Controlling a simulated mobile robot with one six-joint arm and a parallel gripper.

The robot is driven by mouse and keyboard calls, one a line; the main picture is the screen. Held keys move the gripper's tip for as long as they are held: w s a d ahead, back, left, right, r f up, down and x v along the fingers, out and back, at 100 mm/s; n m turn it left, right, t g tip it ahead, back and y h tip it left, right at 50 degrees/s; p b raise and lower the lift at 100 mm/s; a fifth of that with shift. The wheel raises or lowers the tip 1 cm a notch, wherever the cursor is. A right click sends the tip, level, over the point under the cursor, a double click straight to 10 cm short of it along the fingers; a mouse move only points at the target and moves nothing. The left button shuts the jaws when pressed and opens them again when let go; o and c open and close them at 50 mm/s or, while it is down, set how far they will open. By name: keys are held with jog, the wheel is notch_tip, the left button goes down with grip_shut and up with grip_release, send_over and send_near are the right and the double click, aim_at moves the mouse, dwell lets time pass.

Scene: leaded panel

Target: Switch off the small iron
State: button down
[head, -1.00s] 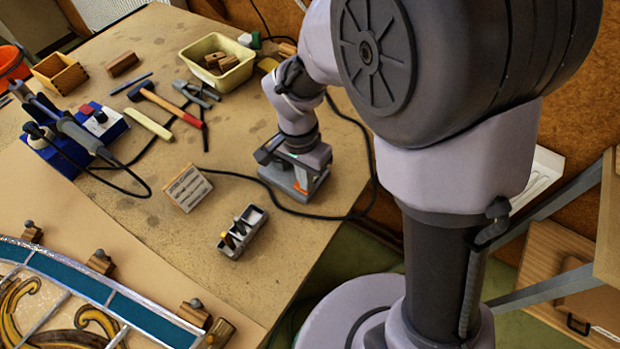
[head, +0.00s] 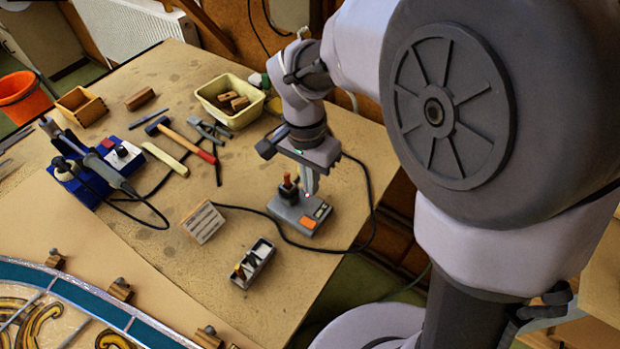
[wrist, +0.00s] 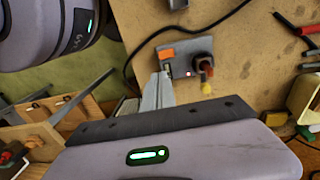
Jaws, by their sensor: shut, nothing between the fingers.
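A small grey iron station (head: 284,208) stands near the table's right edge, with an orange patch (head: 308,222) on its top. A small iron (head: 287,186) with a red-brown handle stands upright on it. In the wrist view the station (wrist: 176,38) shows a lit red light (wrist: 188,74) beside a small dark switch area, partly hidden by my fingertips. My gripper (head: 309,191) is shut and empty, pointing down over the station's far side. In the wrist view its fingers (wrist: 163,76) reach the switch edge; I cannot tell whether they touch.
A blue soldering station (head: 82,180) with a larger iron stands at the left. A dark cable (head: 368,200) curves around the grey station. A slotted block (head: 203,222) and a small grey tray (head: 253,263) lie nearer. A cream bin (head: 232,103) and hammer (head: 187,140) lie beyond.

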aim_at(312, 223)
jog(key=shift+h, duration=0.3)
notch_tip(312, 223, down, 14)
jog(key=shift+s+r+p, duration=0.1)
jog(key=shift+p, duration=1)
